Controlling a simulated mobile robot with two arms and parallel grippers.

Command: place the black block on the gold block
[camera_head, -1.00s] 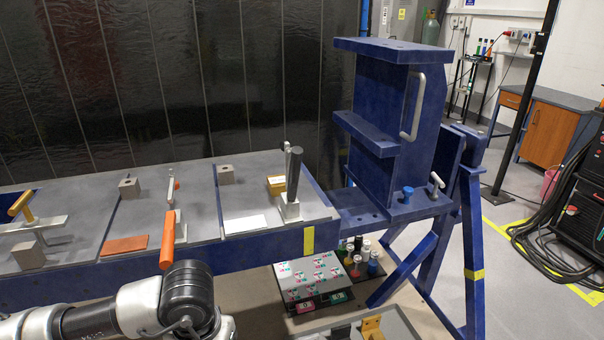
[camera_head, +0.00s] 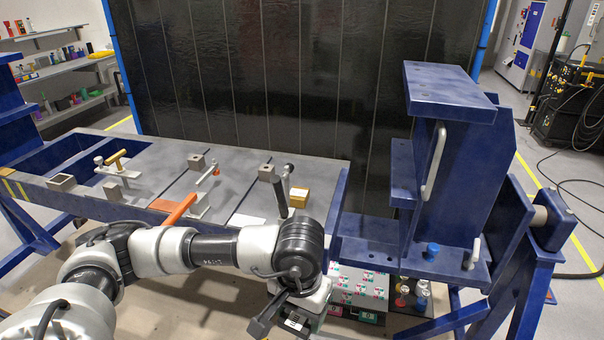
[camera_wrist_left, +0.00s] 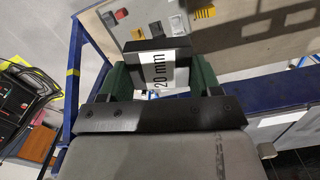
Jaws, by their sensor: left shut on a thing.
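The gold block (camera_head: 299,197) sits on the grey jig table, just right of an upright black clamp handle that stands close to it. My left gripper (camera_head: 291,322) is in front of the table edge, low in the head view, nearer than the gold block and apart from it. In the left wrist view, my left gripper (camera_wrist_left: 160,78) is shut on the black block (camera_wrist_left: 150,44), which has a white "20 mm" label facing the camera. In the head view only a small part of the block shows below the wrist. My right gripper is not in view.
A toggle clamp with the black handle (camera_head: 280,195) stands beside the gold block. A tall blue fixture (camera_head: 440,150) rises at the right. An orange handle (camera_head: 180,209) and small grey blocks lie left. A labelled grey panel (camera_head: 355,288) lies below the table.

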